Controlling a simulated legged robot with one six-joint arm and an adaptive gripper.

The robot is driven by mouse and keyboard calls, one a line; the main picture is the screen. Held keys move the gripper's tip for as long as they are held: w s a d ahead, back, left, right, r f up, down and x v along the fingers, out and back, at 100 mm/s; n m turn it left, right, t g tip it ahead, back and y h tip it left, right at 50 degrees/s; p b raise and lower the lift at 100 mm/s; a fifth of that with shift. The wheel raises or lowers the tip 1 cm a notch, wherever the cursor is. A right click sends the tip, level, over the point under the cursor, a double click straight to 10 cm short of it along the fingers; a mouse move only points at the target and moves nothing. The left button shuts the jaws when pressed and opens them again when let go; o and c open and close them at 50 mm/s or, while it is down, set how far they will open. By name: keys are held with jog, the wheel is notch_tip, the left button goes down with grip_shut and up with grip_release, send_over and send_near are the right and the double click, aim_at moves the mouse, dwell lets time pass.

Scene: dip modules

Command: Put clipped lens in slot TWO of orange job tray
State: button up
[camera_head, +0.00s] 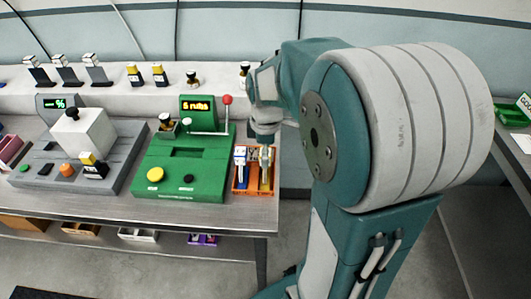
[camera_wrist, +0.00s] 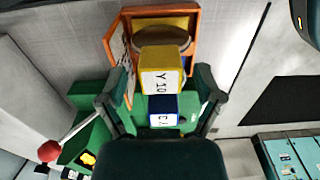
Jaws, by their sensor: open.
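The orange job tray (camera_head: 240,188) stands at the right end of the bench, beside the green machine. In the head view a blue-and-white piece (camera_head: 240,157) stands in its left part and a yellowish piece (camera_head: 265,172) in its right part. My gripper (camera_head: 264,140) is just above the tray's right part. In the wrist view my gripper (camera_wrist: 162,95) is open, with a yellow-edged white-faced block (camera_wrist: 161,72) between its fingers and gaps at both sides. A blue-edged block (camera_wrist: 162,110) sits beside it. The orange tray (camera_wrist: 196,20) also shows there. I cannot tell which piece is the clipped lens; slot numbers are unreadable.
The green machine (camera_head: 160,180) has an upright red-knobbed lever (camera_head: 227,100) close to my gripper. A grey station (camera_head: 60,175) stands further left. Several small modules line the back ledge (camera_head: 120,95). Floor is open right of the bench edge.

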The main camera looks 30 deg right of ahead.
notch_tip(320, 180, up, 11)
jog(key=s+a+m+t, duration=0.5)
jog(key=s+a+m, duration=0.5)
jog(key=s+m, duration=0.1)
jog(key=shift+s+a+f+t, duration=0.3)
jog(key=shift+s+a, duration=0.05)
jog(key=shift+s, duration=0.5)
dwell(1.3)
